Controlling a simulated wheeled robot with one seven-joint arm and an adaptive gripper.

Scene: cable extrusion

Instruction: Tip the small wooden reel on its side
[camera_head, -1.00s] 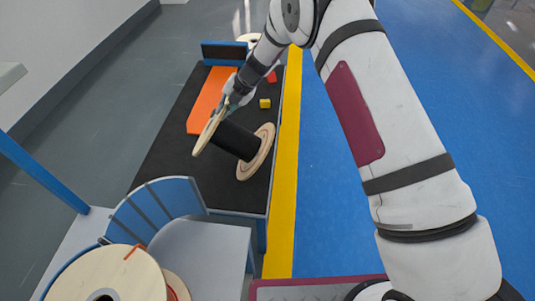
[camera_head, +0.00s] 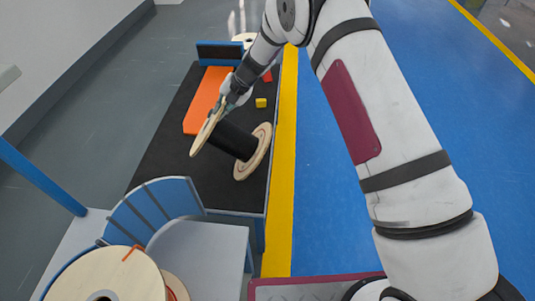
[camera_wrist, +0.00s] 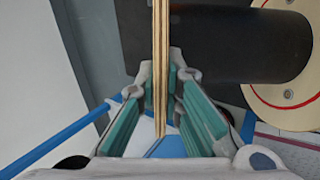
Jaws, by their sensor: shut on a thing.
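The small wooden reel (camera_head: 238,141) has two pale wooden flanges and a black wound core. In the head view it is tilted, with its right flange low at the black table top (camera_head: 160,150) and its left flange raised. My gripper (camera_head: 222,103) is shut on the rim of the raised left flange. In the wrist view my gripper (camera_wrist: 165,120) has its teal pads on either side of the thin flange edge (camera_wrist: 161,50). The black core (camera_wrist: 240,45) and the other flange (camera_wrist: 290,110) lie to the right there.
An orange board (camera_head: 208,98) lies on the table beyond the reel. A yellow cube (camera_head: 261,103) and a red block (camera_head: 267,76) sit to its right. Blue floor is clear at right.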

